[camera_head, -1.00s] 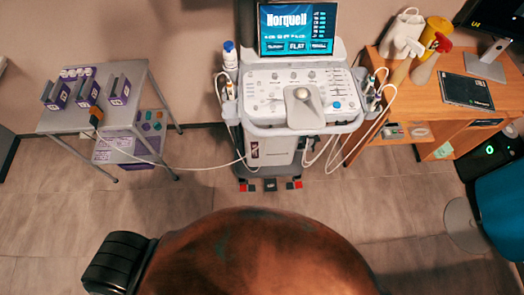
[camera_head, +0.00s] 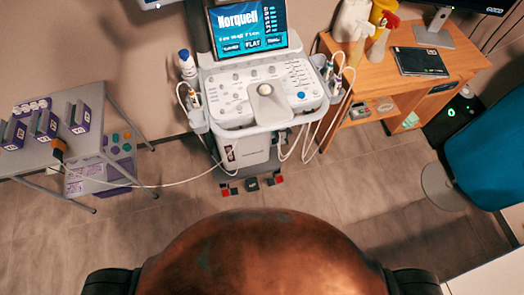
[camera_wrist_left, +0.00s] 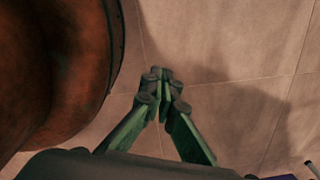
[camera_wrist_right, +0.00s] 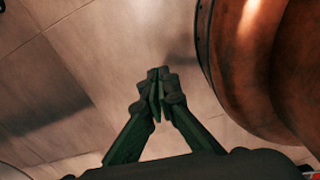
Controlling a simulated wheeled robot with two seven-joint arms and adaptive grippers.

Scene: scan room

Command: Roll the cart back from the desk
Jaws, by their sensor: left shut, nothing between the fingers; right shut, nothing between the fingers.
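A white ultrasound cart (camera_head: 262,108) with a lit "Norquell" screen (camera_head: 246,30) stands upright in the upper middle of the head view. It has a control panel, probes in side holders and a base with red pedals. The wooden desk (camera_head: 455,62) stands close on its right; the exact gap is hard to tell. My left gripper (camera_wrist_left: 161,78) is shut and empty above bare floor in the left wrist view. My right gripper (camera_wrist_right: 157,80) is shut and empty above bare floor in the right wrist view. Neither gripper shows in the head view, and neither touches the cart.
A grey trolley (camera_head: 30,158) with purple boxes stands at the left; a cable runs from there towards the cart. The desk carries bottles, a monitor and a dark tablet (camera_head: 420,61). A blue chair (camera_head: 482,150) stands at the right.

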